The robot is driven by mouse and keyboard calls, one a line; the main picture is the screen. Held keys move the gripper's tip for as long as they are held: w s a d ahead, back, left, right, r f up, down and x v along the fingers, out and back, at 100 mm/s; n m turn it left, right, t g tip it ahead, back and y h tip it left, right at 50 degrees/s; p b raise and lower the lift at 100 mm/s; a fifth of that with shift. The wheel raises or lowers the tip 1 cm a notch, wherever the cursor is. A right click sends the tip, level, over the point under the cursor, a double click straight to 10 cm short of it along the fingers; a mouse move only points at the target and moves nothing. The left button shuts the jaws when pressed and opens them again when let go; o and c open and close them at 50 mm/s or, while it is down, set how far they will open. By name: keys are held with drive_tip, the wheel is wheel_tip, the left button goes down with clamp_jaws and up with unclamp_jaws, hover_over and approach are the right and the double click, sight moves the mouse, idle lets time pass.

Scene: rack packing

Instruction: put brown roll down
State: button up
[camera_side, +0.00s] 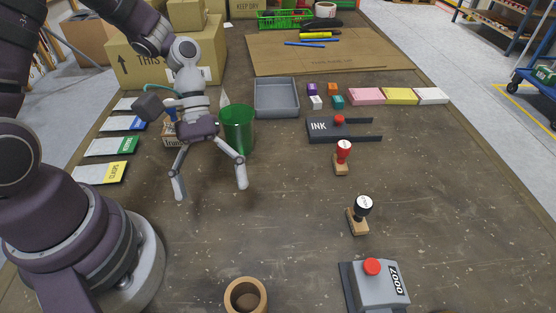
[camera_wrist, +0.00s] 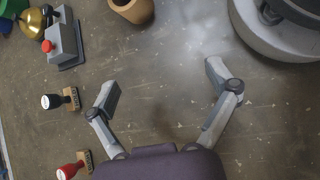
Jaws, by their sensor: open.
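The brown roll (camera_side: 246,292) stands upright on the table at the bottom edge of the side view, with its round hollow top facing up. It also shows at the top edge of the wrist view (camera_wrist: 133,10), partly cut off. My gripper (camera_side: 210,187) is wide open and empty, with its fingers pointing down toward the table. It is well apart from the roll, farther back on the table. In the wrist view, only bare table shows between the fingertips (camera_wrist: 162,82).
A green cylinder (camera_side: 238,128) and a grey tray (camera_side: 277,97) stand behind my gripper. Stamps (camera_side: 342,158), an ink pad (camera_side: 325,131) and a numbering device (camera_side: 375,285) are to the right. Cards (camera_side: 100,172) lie left. The mid-table is clear.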

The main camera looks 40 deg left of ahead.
sight(240, 281)
drive_tip(key=d+f+n+h, duration=0.1)
drive_tip(key=s+d+f+n+g+h, duration=0.1)
drive_tip(key=n+h, duration=0.1)
drive_tip(key=d+f+n+h, duration=0.1)
drive_tip(key=d+h, duration=0.1)
drive_tip(key=shift+s+n, duration=0.3)
drive_tip(key=shift+s, duration=0.1)
drive_tip(key=shift+g+h, duration=0.3)
drive_tip(key=x, duration=1)
drive_tip(key=shift+s+a+f, duration=0.1)
drive_tip(key=shift+s+f, duration=0.05)
drive_tip(key=shift+f, duration=0.15)
drive_tip(key=c, duration=1.3)
